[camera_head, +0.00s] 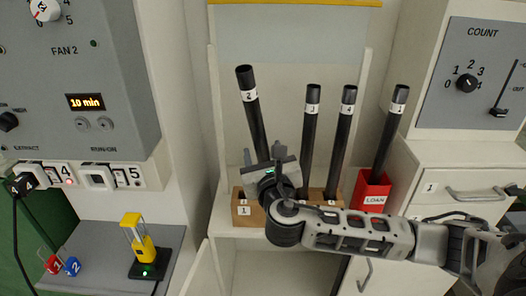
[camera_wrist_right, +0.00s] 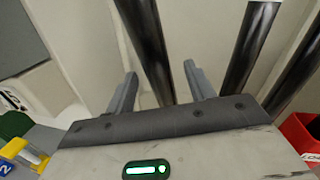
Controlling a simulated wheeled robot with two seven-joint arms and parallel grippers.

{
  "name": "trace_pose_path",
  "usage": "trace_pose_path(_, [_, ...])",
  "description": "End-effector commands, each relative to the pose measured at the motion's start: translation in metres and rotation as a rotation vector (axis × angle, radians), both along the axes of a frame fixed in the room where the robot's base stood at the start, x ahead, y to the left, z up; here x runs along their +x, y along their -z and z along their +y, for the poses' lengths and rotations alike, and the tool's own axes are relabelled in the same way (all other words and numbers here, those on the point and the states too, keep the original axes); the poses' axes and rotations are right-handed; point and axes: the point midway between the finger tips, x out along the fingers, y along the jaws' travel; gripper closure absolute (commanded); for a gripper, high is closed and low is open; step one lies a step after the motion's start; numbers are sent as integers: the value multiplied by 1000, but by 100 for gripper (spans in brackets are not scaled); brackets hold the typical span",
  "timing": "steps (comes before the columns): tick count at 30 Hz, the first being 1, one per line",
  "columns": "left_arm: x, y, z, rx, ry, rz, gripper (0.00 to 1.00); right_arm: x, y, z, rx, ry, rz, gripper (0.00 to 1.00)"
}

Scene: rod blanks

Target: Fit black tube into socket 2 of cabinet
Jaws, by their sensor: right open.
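Several black tubes stand tilted in the cabinet: tube 2 (camera_head: 252,115), tube 3 (camera_head: 311,130), tube 4 (camera_head: 342,135) and tube 1 (camera_head: 390,130). Tubes 2, 3 and 4 rise from the wooden socket block (camera_head: 241,219), whose left end is labelled 1. Tube 1 stands in the red LOAN holder (camera_head: 372,188). My right gripper (camera_head: 262,157) is open in front of the block at tube 2. In the right wrist view, tube 2 (camera_wrist_right: 147,45) runs between the open fingers (camera_wrist_right: 160,88), with gaps visible. My gripper hides tube 2's lower end and its socket. My left gripper is out of view.
A grey FAN 2 panel (camera_head: 75,60) is at left and a COUNT panel (camera_head: 478,75) at right. A yellow device (camera_head: 139,240) and red and blue blocks (camera_head: 63,265) sit on a low grey shelf at left. Drawers (camera_head: 465,188) are at right.

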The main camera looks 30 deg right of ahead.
Motion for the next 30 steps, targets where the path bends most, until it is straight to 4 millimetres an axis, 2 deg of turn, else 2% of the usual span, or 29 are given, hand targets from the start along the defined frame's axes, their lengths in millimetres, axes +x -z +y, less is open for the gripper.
trace_pose_path(3, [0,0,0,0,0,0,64,16,0,-6,0,1,-2,46])
trace_pose_path(6, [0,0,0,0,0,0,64,22,0,-8,2,0,-2,46])
trace_pose_path(13, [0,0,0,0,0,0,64,23,0,-9,2,-1,-1,46])
trace_pose_path(18, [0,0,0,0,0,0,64,23,0,-8,1,-1,0,93])
trace_pose_path(21, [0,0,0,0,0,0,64,23,0,-8,1,-1,-1,99])
trace_pose_path(30, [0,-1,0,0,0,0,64,23,-5,-8,1,-1,-2,100])
